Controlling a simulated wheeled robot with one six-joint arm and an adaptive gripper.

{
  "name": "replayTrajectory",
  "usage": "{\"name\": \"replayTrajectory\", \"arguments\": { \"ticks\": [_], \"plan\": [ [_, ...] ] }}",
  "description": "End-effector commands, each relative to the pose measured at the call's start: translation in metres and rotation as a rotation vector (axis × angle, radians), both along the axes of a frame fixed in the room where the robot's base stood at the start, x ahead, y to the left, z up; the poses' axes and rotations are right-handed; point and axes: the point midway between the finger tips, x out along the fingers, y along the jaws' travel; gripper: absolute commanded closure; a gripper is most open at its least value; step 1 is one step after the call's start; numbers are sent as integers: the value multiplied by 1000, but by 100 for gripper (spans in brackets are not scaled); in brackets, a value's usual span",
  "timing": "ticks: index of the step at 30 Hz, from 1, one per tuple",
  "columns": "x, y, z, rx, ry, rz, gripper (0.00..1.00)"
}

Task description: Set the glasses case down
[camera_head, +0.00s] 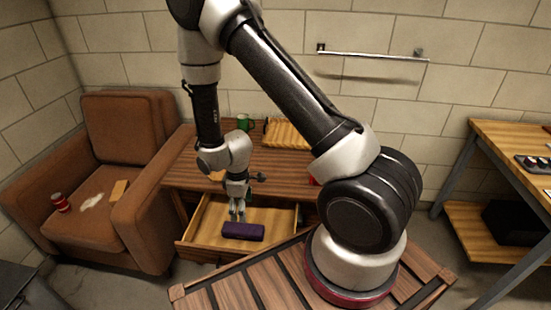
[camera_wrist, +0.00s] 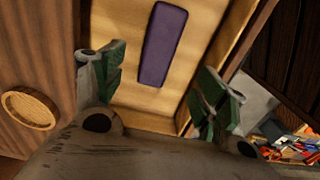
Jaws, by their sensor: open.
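The glasses case is a dark purple oblong (camera_head: 243,231) lying in the open wooden drawer (camera_head: 281,222) of the desk, near its front edge in the head view. In the wrist view the purple case (camera_wrist: 162,45) lies flat on the light wood drawer floor (camera_wrist: 205,60), apart from the fingers. My gripper (camera_head: 237,214) points down over the drawer, just behind and above the case. In the wrist view my gripper (camera_wrist: 160,90) has its two green-tipped fingers spread wide, with nothing between them.
The desk top (camera_head: 190,170) carries a green mug (camera_head: 244,122) and a wooden tray (camera_head: 287,134). A brown armchair (camera_head: 130,130) with a red can (camera_head: 60,202) stands at the left. A round wooden piece (camera_wrist: 30,107) shows in the wrist view. Bare drawer floor surrounds the case.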

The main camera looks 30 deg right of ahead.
Motion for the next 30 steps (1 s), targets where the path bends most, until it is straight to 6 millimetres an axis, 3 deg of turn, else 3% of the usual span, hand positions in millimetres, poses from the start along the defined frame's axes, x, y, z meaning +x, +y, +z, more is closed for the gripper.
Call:
{"name": "replayTrajectory", "arguments": {
  "ticks": [2,5,9,14,17,21,25,30],
  "plan": [
    [4,-1,10,3,-7,-14,27],
    [14,-6,44,13,-33,-63,27],
    [24,-25,126,34,-84,-190,27],
    [11,-57,222,60,-142,-354,27],
    [-9,-77,275,79,-177,-456,27],
    [-51,-104,339,106,-229,-599,27],
    [-99,-125,384,133,-276,-726,27],
    [-156,-142,414,162,-322,-858,27]
  ]
}}
